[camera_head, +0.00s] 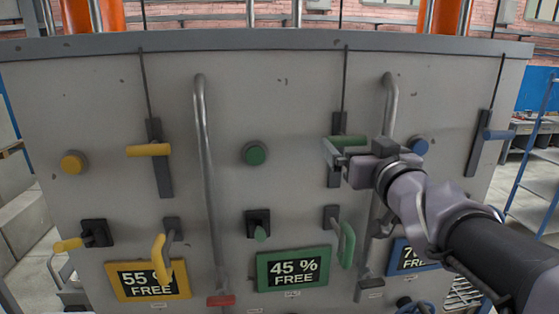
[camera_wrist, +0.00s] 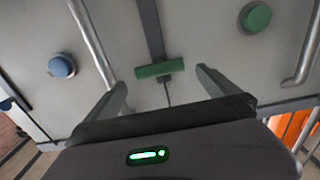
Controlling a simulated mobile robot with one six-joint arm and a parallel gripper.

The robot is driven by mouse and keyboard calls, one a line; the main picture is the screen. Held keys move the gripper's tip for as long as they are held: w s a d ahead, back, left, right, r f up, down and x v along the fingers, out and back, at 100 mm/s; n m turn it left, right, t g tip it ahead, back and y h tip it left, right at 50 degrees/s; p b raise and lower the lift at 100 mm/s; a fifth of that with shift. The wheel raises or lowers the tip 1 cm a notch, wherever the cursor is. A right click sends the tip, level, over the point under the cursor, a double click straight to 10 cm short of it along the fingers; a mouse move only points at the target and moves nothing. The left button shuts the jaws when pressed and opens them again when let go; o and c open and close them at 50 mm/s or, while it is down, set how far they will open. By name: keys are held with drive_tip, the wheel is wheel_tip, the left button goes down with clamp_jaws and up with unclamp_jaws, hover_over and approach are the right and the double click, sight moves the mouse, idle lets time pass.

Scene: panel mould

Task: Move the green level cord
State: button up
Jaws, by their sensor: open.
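The green level cord has a short green crossbar handle (camera_head: 350,140) on a dark vertical slot plate, with a thin cord running up the panel. My gripper (camera_head: 334,152) is in front of this handle and hides part of it and of the plate in the head view. In the wrist view the handle (camera_wrist: 160,69) lies crosswise, between and beyond the two spread fingers (camera_wrist: 162,82). The fingers are open with nothing between them that I can see gripped. Whether a finger touches the handle cannot be told.
A yellow cord handle (camera_head: 149,150) and a blue one (camera_head: 497,134) hang on similar plates. Vertical grey pipes (camera_head: 203,150) stand out from the panel (camera_head: 290,90) on both sides. A green button (camera_head: 255,153) is to the left. Below are a green lever (camera_head: 347,245) and a 45 % display (camera_head: 294,269).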

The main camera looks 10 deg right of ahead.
drive_tip(key=s+p, duration=0.1)
drive_tip(key=s, duration=1.1)
drive_tip(key=shift+s, duration=0.15)
drive_tip(key=shift+a, duration=0.1)
drive_tip(key=s+d+f+m+g+h+b, duration=0.1)
drive_tip(key=s+f+m+g+h+b, duration=0.15)
drive_tip(key=f+b, duration=1.55)
drive_tip(key=s+f+m+g+h+b, duration=0.15)
drive_tip(key=f+m+g+b, duration=0.25)
drive_tip(key=f+b, duration=1.35)
drive_tip(key=s+a+f+g+y+b, duration=0.2)
drive_tip(key=s+a+f, duration=0.1)
drive_tip(key=f, duration=0.7)
drive_tip(key=s+a+f+n+g+y+b, duration=0.1)
drive_tip(key=s+a+f+y+b, duration=0.1)
drive_tip(key=a+f, duration=0.4)
drive_tip(key=s+a+f+n+g+y+b, duration=0.1)
drive_tip(key=s+a+f+g+y+b, duration=0.1)
drive_tip(key=f, duration=1.2)
drive_tip(key=s+a+b, duration=0.1)
drive_tip(key=s+a, duration=0.1)
drive_tip(key=s, duration=0.1)
drive_tip(key=shift+a+g, duration=0.15)
drive_tip(key=shift+g, duration=0.2)
